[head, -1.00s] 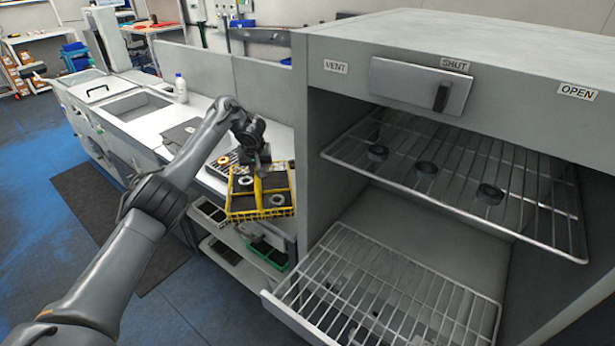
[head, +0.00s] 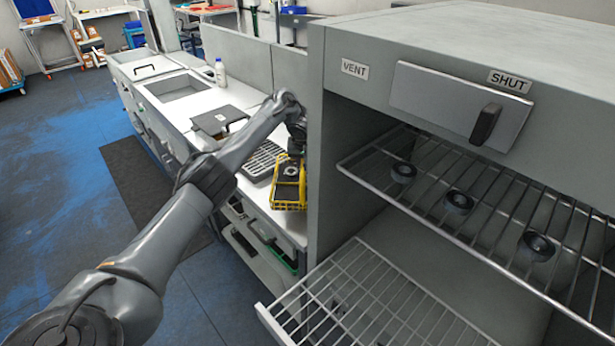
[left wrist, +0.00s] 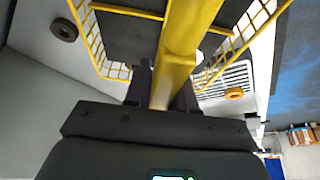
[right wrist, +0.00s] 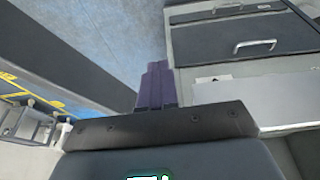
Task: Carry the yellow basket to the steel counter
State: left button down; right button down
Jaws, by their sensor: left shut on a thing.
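The yellow basket (head: 288,195) is in the head view beside the grey cabinet's left edge, which hides part of it. It has dark compartments and holds a pale ring (head: 290,170). My left gripper (head: 297,150) is shut on its yellow handle, which runs between the fingers in the left wrist view (left wrist: 178,70). The long counter (head: 180,112) with a sink lies left of and behind the basket. Whether the basket touches the counter's near end is unclear. My right gripper (right wrist: 156,85) shows only in the right wrist view, fingers together and empty, near grey drawers.
The cabinet (head: 318,180) stands close on the right, with several dark rings on its upper wire shelf (head: 490,190) and a lower rack (head: 380,300) sticking out. A dark tray (head: 218,120), a grate (head: 262,160) and a white bottle (head: 220,72) occupy the counter. Floor at left is clear.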

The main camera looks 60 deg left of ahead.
pick_arm(q)
jog(key=shift+f+b, duration=0.5)
jog(key=shift+f, duration=1.95)
jog(key=c, duration=0.9)
grip_release()
jog(key=shift+f, duration=0.15)
jog(key=shift+c, duration=0.2)
